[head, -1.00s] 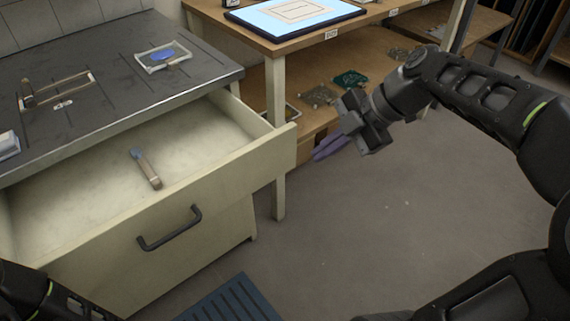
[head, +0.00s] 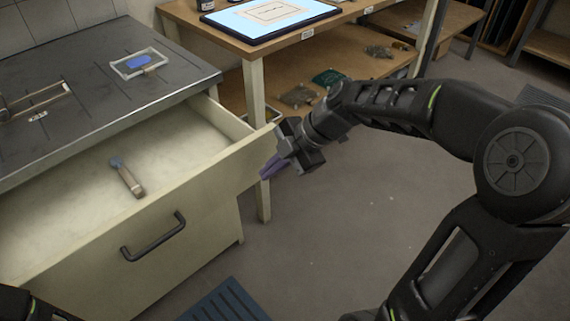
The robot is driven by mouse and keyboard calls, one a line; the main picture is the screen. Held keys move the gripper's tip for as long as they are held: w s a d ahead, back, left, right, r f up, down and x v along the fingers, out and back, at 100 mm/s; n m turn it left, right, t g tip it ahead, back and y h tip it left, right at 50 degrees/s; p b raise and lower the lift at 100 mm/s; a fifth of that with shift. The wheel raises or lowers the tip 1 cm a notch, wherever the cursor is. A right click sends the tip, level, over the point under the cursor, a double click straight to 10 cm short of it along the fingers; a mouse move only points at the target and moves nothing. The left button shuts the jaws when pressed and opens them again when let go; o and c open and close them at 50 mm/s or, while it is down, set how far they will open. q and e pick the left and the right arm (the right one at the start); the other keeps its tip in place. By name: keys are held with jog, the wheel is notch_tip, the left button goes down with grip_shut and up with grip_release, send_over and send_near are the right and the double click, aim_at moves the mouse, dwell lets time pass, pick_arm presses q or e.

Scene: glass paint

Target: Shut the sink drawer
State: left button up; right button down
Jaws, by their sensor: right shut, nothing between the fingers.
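The sink drawer (head: 98,246) is a cream drawer pulled well out from under the dark worktop. Its dark bar handle (head: 153,237) is on the front panel. A small brush-like tool with a wooden handle (head: 127,178) lies inside the drawer. My right gripper (head: 268,172) is shut and empty, its purple fingers at the right end of the drawer front. I cannot tell whether the fingers touch the panel. Part of my left arm (head: 25,304) shows at the lower left corner; its gripper is out of view.
The dark worktop (head: 84,87) above the drawer holds a small clear tray with a blue patch (head: 139,63) and a wooden frame. A wooden table (head: 256,87) with a lit panel stands behind. A blue slatted mat (head: 226,303) lies on the otherwise open grey floor.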

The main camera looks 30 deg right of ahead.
jog(key=shift+w+a, duration=0.15)
jog(key=shift+w, duration=0.4)
jog(key=shift+w+a, duration=0.15)
jog(key=shift+w, duration=0.35)
pick_arm(q)
jog(key=shift+r, duration=0.25)
pick_arm(e)
jog(key=shift+w, duration=0.1)
